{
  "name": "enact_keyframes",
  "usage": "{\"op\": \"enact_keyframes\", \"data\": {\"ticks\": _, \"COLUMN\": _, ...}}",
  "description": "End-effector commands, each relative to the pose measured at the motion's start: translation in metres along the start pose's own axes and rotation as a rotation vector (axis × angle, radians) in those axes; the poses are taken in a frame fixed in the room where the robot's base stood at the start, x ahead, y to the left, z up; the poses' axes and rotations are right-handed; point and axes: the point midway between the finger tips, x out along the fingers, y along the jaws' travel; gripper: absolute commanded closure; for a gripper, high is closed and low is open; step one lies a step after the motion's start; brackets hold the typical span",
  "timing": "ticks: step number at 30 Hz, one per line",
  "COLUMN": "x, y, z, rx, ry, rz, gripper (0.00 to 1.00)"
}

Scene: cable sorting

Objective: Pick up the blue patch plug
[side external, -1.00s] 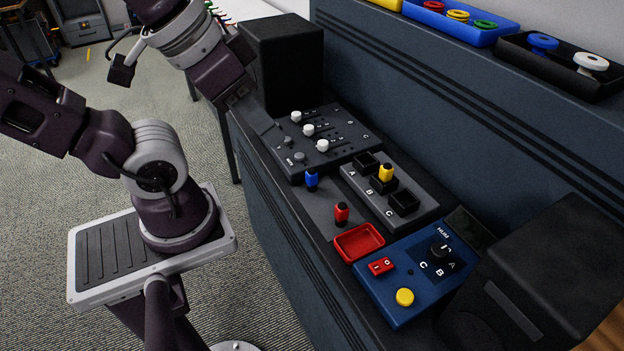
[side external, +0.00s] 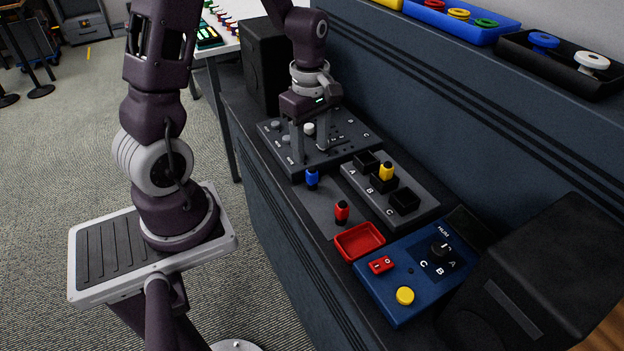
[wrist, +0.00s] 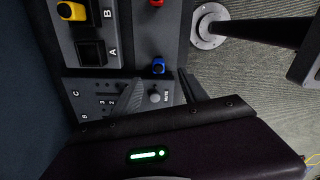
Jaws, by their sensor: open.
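The blue patch plug (side external: 312,178) stands upright on the grey console surface, left of the block with sockets A, B and C (side external: 418,212). It also shows in the wrist view (wrist: 158,66), just beyond the fingers. My gripper (side external: 311,156) is open and empty, above the slider panel (side external: 352,143) and behind the blue plug in the side view. Its fingers point down, apart from the plug. A red plug (side external: 342,212) stands nearer the front, and a yellow plug (side external: 386,171) stands in the middle socket, B.
A red tray (side external: 371,233) and a blue switch box (side external: 412,308) with a knob lie in front. Black speakers stand at the back (side external: 266,65) and front right (side external: 530,270). A raised ledge on the right carries trays of coloured rings.

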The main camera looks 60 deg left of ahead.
Motion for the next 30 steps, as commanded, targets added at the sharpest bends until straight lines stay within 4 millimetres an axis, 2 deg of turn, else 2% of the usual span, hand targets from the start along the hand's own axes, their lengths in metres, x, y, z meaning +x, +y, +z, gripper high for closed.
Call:
{"op": "enact_keyframes", "data": {"ticks": 3, "x": 0.016, "y": 0.000, "z": -0.004, "rx": -0.055, "ry": 0.000, "rz": -0.018, "gripper": 0.49}}
{"op": "enact_keyframes", "data": {"ticks": 13, "x": 0.071, "y": 0.003, "z": 0.000, "rx": -0.049, "ry": -0.001, "rz": -0.017, "gripper": 0.49}}
{"op": "enact_keyframes", "data": {"ticks": 16, "x": 0.078, "y": 0.003, "z": 0.001, "rx": -0.049, "ry": -0.001, "rz": -0.014, "gripper": 0.49}}
{"op": "enact_keyframes", "data": {"ticks": 21, "x": 0.078, "y": 0.004, "z": 0.001, "rx": -0.048, "ry": -0.001, "rz": -0.012, "gripper": 0.49}}
{"op": "enact_keyframes", "data": {"ticks": 22, "x": 0.078, "y": 0.004, "z": 0.001, "rx": -0.048, "ry": -0.001, "rz": -0.012, "gripper": 0.51}}
{"op": "enact_keyframes", "data": {"ticks": 27, "x": 0.078, "y": 0.004, "z": 0.001, "rx": -0.047, "ry": 0.000, "rz": -0.013, "gripper": 0.84}}
{"op": "enact_keyframes", "data": {"ticks": 30, "x": 0.078, "y": 0.004, "z": 0.001, "rx": -0.047, "ry": 0.000, "rz": -0.013, "gripper": 1.00}}
